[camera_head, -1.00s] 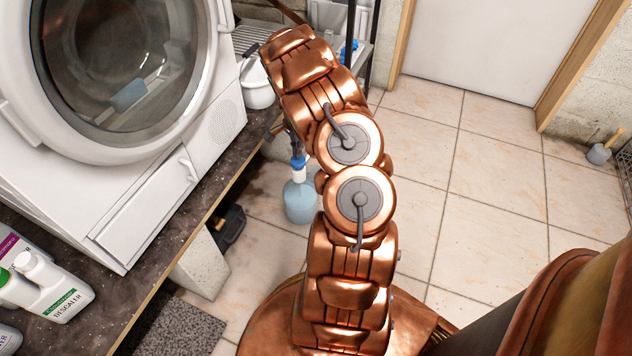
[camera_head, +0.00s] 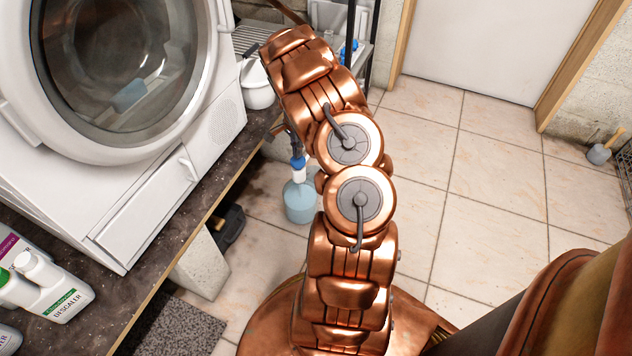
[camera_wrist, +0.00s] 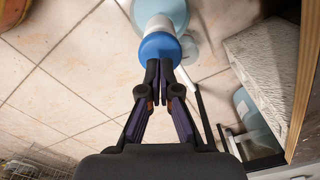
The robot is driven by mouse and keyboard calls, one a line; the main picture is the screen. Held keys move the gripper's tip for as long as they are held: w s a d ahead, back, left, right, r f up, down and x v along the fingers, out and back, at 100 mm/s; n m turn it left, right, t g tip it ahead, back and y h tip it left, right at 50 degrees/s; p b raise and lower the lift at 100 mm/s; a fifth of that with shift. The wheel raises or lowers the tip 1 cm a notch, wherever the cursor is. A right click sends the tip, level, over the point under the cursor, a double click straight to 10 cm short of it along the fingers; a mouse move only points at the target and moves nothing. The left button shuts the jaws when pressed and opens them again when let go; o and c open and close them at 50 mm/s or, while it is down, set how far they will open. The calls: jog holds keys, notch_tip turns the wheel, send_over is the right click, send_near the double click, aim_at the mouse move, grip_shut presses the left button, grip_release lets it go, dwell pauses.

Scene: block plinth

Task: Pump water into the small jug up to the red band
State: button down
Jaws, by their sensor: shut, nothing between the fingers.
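A translucent blue bottle (camera_head: 300,203) stands on the tiled floor beside the counter, partly behind my arm. It has a white neck and a blue pump top (camera_head: 297,163). In the wrist view, my gripper (camera_wrist: 160,64) is shut and empty, its fingertips at the blue pump top (camera_wrist: 158,47); whether they touch it, I cannot tell. The white neck (camera_wrist: 158,24) and bottle (camera_wrist: 162,7) lie beyond. A pale round thing (camera_wrist: 190,46) shows beside the pump; I cannot tell if it is the small jug. No red band or water level can be made out.
A white washing machine (camera_head: 185,175) stands on the dark counter (camera_head: 150,275), with descaler bottles (camera_head: 55,290) at the near left. A white pot (camera_head: 257,85) stands at the counter's far end. Open tiled floor (camera_head: 480,200) lies to the right.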

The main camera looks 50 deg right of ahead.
aim_at(298, 160)
jog(key=shift+f, duration=1.1)
jog(key=shift+f+b, duration=0.55)
jog(key=shift+f, duration=0.55)
jog(key=shift+r, duration=0.1)
jog(key=shift+r+p, duration=0.6)
jog(key=shift+r, duration=1.5)
jog(key=shift+f, duration=0.75)
jog(key=shift+f+b, duration=0.45)
jog(key=shift+f, duration=1)
jog(key=shift+r, duration=0.1)
jog(key=shift+r+p, duration=0.6)
jog(key=shift+r, duration=1.5)
jog(key=shift+f, duration=0.4)
